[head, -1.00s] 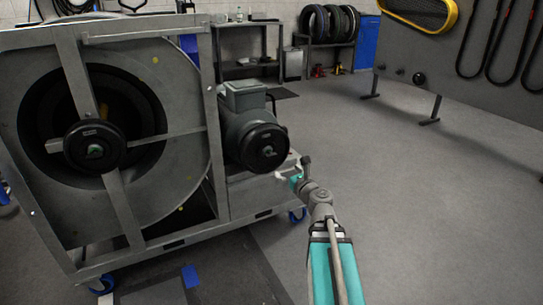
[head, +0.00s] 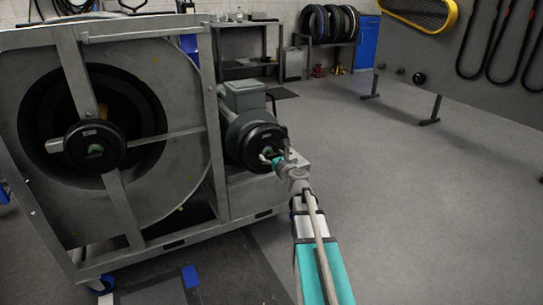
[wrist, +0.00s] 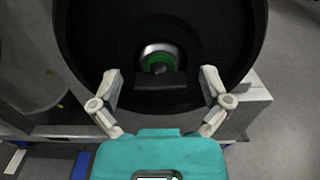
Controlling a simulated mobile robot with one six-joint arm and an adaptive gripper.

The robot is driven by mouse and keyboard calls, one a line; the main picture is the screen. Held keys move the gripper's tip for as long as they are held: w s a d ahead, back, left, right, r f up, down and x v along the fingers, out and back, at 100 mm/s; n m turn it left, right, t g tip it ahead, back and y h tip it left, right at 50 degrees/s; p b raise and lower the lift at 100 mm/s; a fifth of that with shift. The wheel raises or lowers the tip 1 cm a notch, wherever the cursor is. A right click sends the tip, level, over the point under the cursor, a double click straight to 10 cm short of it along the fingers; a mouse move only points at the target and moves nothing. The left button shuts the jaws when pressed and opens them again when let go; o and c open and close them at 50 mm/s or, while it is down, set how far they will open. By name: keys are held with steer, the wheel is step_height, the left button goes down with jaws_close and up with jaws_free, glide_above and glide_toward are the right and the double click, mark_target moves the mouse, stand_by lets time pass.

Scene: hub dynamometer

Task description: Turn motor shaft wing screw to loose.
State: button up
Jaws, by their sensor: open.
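The motor (head: 243,97) sits on the right side of the grey fan frame, with a black round pulley (head: 258,135) on its front. In the wrist view the pulley (wrist: 90,55) fills the upper middle. The shaft end (wrist: 158,60), silver with a green ring, shows in its recessed centre. A dark block-like piece just below the shaft end looks like the wing screw (wrist: 161,92). My gripper (wrist: 161,80) is open, its two fingers spread left and right of that piece with visible gaps. In the head view my gripper (head: 276,156) is in front of the pulley and partly covers it.
A second black hub (head: 94,147) is on the large fan housing at left. The frame (head: 215,150) stands on blue casters. A tire rack (head: 328,40) and a grey panel (head: 460,60) with hanging belts are behind.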

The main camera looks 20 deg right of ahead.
steer(key=c, duration=1.2)
steer(key=shift+o, duration=0.2)
